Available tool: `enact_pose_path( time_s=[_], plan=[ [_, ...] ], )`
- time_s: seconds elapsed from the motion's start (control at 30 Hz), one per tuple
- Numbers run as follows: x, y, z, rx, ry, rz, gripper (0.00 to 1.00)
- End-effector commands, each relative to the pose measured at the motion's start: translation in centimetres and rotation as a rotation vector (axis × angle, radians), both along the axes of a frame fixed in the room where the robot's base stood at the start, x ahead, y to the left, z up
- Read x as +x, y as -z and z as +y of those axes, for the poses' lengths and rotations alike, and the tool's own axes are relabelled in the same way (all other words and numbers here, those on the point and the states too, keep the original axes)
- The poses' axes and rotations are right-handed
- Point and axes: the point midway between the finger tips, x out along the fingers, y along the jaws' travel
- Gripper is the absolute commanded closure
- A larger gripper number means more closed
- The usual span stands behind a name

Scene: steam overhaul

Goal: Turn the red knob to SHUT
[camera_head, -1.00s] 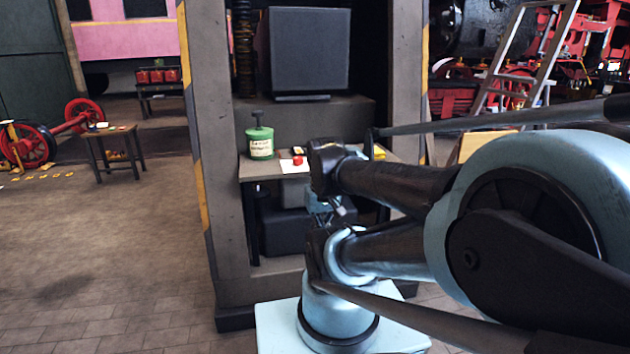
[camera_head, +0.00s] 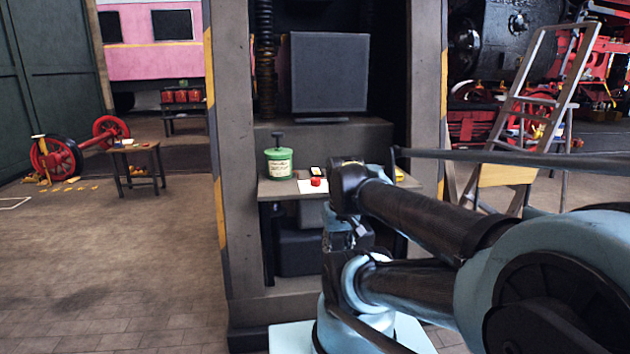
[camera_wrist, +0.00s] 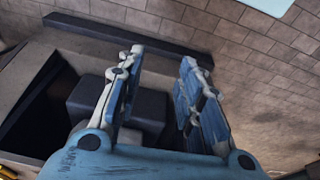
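A small red knob-like thing (camera_head: 316,181) sits on a white sheet on the narrow bench (camera_head: 277,190) inside the grey frame. It is too small in the head view for its setting or any SHUT mark to be read. My gripper (camera_wrist: 162,57) is open in the wrist view, its two blue fingers well apart with nothing between them. It points down past dark boxes toward the floor, and the red knob is not in that view. In the head view my arm stands just right of the knob and largely hides the gripper.
A green can (camera_head: 279,163) stands left of the knob. A dark screen (camera_head: 330,73) is behind. The frame's left post (camera_head: 231,150) edges the bay. A ladder (camera_head: 541,95) leans at right. Open floor (camera_head: 120,270) lies left; a small table (camera_head: 137,150) stands beyond.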

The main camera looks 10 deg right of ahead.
Motion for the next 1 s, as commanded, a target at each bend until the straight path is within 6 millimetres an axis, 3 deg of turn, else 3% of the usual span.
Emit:
enact_pose_path(
  time_s=[0.5, 1.0],
  plan=[
    [11.2, -12.4, -0.2, -0.048, -0.294, 0.063, 0.46],
    [24.7, -20.8, -0.4, -0.079, -0.609, 0.125, 0.46]
  ],
)
